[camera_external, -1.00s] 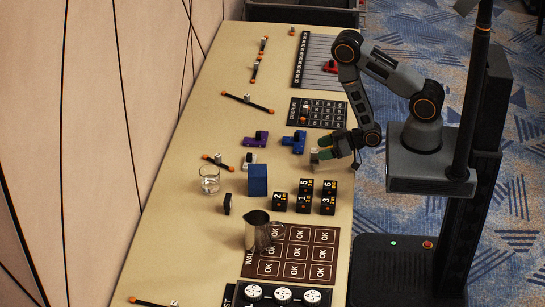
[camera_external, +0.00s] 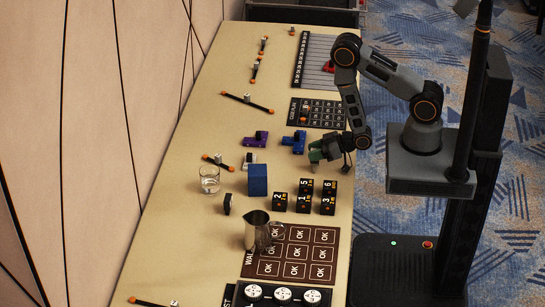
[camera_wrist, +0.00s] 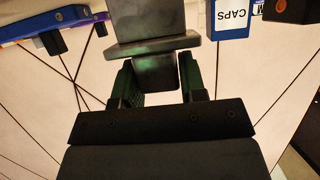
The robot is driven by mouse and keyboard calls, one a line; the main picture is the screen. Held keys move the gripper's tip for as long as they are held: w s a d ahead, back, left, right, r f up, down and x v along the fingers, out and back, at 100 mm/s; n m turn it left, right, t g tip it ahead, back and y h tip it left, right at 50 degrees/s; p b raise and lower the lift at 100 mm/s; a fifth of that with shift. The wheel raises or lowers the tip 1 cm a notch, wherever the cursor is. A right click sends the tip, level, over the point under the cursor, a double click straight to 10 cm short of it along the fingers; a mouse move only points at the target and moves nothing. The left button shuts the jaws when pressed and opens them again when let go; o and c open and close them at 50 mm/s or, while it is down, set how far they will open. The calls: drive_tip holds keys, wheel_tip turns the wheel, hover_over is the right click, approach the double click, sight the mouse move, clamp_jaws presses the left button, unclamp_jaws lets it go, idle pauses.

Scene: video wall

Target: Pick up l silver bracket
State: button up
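The silver bracket (camera_wrist: 157,47) is a grey, stepped piece in the wrist view. It has a wide flange at the top and a narrower block that reaches down between the fingers. My gripper (camera_wrist: 160,72) has its two dark green fingers on either side of that block. A small gap shows at the left finger; contact on the right is hard to judge. In the external view my gripper (camera_external: 318,152) is low over the table, right of the purple and blue pieces. The bracket is mostly hidden by the gripper there.
A blue box (camera_external: 257,180) and several black numbered cubes (camera_external: 303,203) stand in front of the gripper. A blue piece (camera_external: 295,142) and a purple piece (camera_external: 256,139) lie to its left. A black grid board (camera_external: 318,113) lies behind. A glass (camera_external: 209,180) and metal jug (camera_external: 257,231) stand nearer the front.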

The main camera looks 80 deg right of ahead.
drive_tip(key=c, duration=0.6)
